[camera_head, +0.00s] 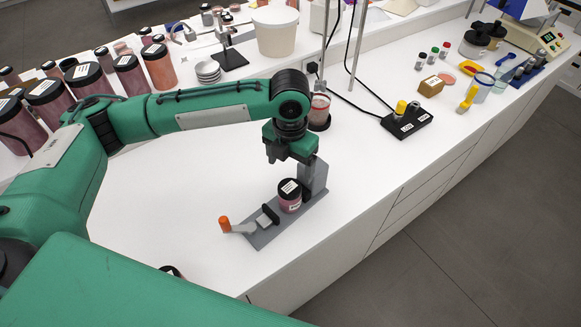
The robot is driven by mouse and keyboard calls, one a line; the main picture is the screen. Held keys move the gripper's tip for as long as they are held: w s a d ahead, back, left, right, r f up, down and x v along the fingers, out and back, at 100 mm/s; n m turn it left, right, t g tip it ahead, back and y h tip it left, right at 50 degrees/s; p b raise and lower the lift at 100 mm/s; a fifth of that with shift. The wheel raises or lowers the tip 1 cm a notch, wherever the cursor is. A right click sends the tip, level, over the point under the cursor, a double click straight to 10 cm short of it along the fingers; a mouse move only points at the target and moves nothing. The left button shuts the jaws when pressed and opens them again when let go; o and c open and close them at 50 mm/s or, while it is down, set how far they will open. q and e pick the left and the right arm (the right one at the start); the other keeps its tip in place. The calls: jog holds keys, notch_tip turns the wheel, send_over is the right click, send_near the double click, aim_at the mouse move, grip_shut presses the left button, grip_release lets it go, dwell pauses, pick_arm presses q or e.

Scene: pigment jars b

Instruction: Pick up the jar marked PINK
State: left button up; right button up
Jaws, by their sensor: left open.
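A jar with a black lid, a white label on top and pink-red contents (290,203) stands upright in a grey clamp stand (265,238) on the white bench. The stand has an upright block behind the jar and a lever with an orange knob (224,224). I cannot read any label, so I cannot tell which jar is marked PINK. My left gripper (290,160) points down just above and behind the clamped jar, apart from it, open, with nothing seen in it. Its fingertips are hard to make out. My right gripper is not in view.
Large black-lidded jars of reddish pigment (87,82) stand at the back left. A reddish container (320,104) stands behind my left wrist. A white tub (275,32) is at the back. A black base with a yellow piece (405,122) is to the right.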

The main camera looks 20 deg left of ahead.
aim_at(290, 185)
pick_arm(q)
jog(key=shift+f, duration=0.6)
jog(key=f+p, duration=0.1)
jog(key=f, duration=0.2)
jog(key=shift+s+f, duration=0.15)
jog(key=shift+s, duration=0.05)
notch_tip(290, 185, down, 3)
jog(key=shift+r+p, duration=0.1)
jog(key=shift+p, duration=0.35)
jog(key=shift+w+f, duration=0.15)
jog(key=shift+f, duration=0.35)
jog(key=f+p, duration=0.1)
jog(key=f, duration=0.1)
jog(key=s+f+p, duration=0.1)
jog(key=f, duration=0.1)
jog(key=shift+p, duration=0.35)
jog(key=shift+f, duration=0.55)
jog(key=c, duration=1.1)
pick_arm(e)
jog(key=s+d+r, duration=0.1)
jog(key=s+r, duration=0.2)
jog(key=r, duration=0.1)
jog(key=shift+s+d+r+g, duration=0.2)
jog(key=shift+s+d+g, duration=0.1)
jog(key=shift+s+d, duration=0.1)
